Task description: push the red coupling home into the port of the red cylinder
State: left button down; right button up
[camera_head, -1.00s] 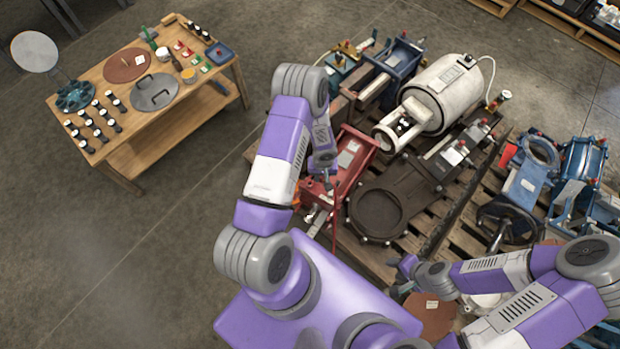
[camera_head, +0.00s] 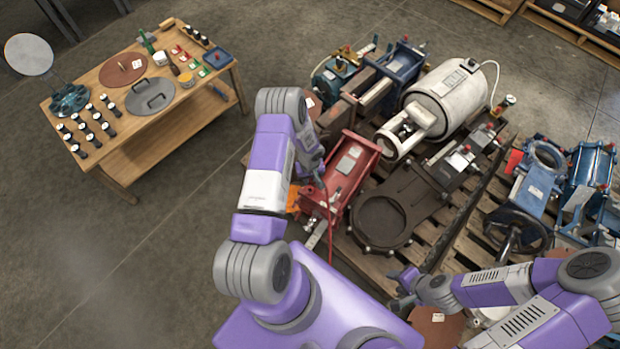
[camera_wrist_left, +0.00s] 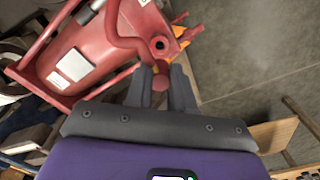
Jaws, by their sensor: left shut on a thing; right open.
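The red cylinder (camera_head: 347,168) lies on the pallet, with a pale label on its side. It also shows in the left wrist view (camera_wrist_left: 110,38), with a dark round port (camera_wrist_left: 159,44) near its end. My left gripper (camera_wrist_left: 160,84) is shut on the red coupling (camera_wrist_left: 160,82), which shows between the fingers just short of the port; in that view the two look apart, but the depth is hard to judge. In the head view my left gripper (camera_head: 318,172) is beside the cylinder's left side, and the coupling cannot be made out there. My right gripper (camera_head: 399,285) is open and empty.
A dark flanged casting (camera_head: 385,220) lies right of the red cylinder, and a white cylinder (camera_head: 440,100) lies behind. Blue units (camera_head: 398,65) stand at the back. A wooden bench (camera_head: 190,110) stands left, with clear floor between.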

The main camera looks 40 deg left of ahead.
aim_at(310, 192)
pick_arm(q)
jog(key=shift+f+b, duration=1.75)
jog(key=shift+f, duration=0.95)
jog(key=shift+f, duration=0.55)
jog(key=c, duration=0.9)
grip_release()
notch_tip(310, 192, up, 8)
jog(key=p, duration=0.3)
jog(key=shift+f, duration=0.2)
